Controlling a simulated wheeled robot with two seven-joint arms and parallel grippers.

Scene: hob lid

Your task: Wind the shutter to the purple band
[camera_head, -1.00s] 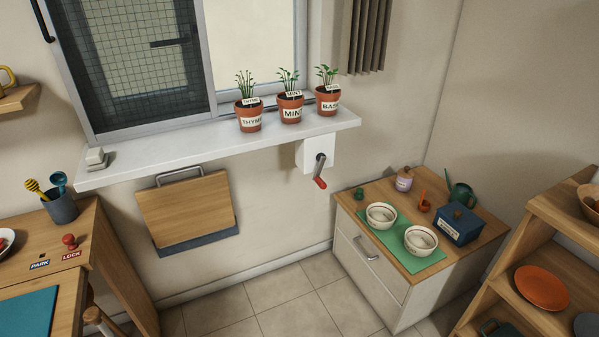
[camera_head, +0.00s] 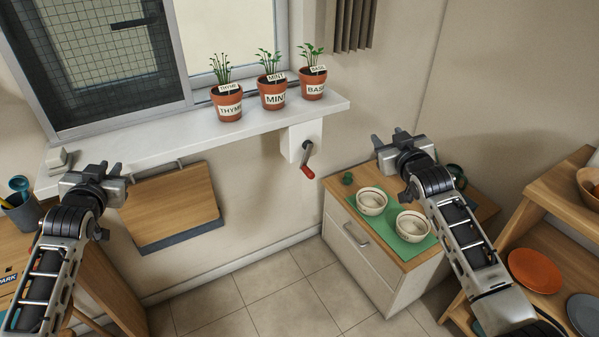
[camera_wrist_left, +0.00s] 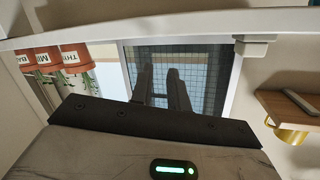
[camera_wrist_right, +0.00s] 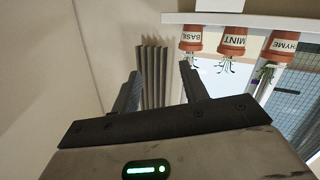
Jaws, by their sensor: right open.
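A crank with a red grip (camera_head: 307,171) hangs from a white box (camera_head: 291,143) under the right end of the sill. The dark gridded window pane (camera_head: 95,55) is at the upper left; I cannot tell whether it is the shutter. The crank is not visible in either wrist view.
Pots of thyme (camera_head: 227,103), mint (camera_head: 272,92) and basil (camera_head: 313,84) stand on the sill (camera_head: 180,135). A folded wooden board (camera_head: 170,205) hangs below. A cabinet with two bowls (camera_head: 372,201) stands at right, shelves beyond. Space before the crank is clear.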

